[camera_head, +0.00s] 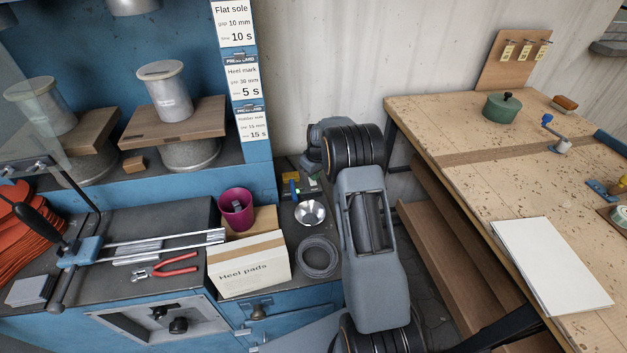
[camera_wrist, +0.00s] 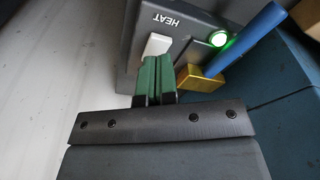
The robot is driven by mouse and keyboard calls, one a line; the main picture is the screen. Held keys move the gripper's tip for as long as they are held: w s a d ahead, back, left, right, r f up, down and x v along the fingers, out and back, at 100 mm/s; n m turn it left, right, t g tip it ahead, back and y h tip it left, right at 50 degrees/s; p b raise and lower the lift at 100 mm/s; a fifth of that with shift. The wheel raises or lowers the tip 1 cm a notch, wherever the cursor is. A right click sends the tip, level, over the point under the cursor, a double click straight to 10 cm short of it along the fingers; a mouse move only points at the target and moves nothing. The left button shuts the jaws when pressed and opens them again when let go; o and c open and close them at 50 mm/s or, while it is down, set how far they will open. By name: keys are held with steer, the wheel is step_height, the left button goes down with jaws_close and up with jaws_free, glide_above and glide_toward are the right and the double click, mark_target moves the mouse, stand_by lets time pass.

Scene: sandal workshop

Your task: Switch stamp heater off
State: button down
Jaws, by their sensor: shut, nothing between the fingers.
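The stamp heater (camera_wrist: 195,60) is a dark grey box marked HEAT in the wrist view. Its pale rocker switch (camera_wrist: 156,44) sits below the label, and a round lamp (camera_wrist: 219,39) beside it glows green. A brass stamp (camera_wrist: 203,81) with a blue handle stands against the heater's right side. My gripper (camera_wrist: 161,58) has green fingers, shut with nothing between them. Their tips are at the lower end of the switch and partly cover it; I cannot tell whether they touch it. In the head view my arm hides most of the heater, and the blue handle (camera_head: 293,188) shows.
On the bench left of my arm are a magenta cup (camera_head: 236,208), a Heel pads box (camera_head: 249,265), a metal funnel-like dish (camera_head: 310,213) and a coil (camera_head: 318,257). A blue press cabinet (camera_head: 180,188) stands behind. A wooden worktable (camera_head: 450,120) is at the right.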

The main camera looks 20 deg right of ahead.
steer(key=shift+f+b, duration=0.9)
steer(key=shift+f, duration=0.3)
stand_by(0.9)
steer(key=shift+r, duration=0.15)
steer(key=shift+r+p, duration=1.95)
steer(key=shift+r, duration=1.45)
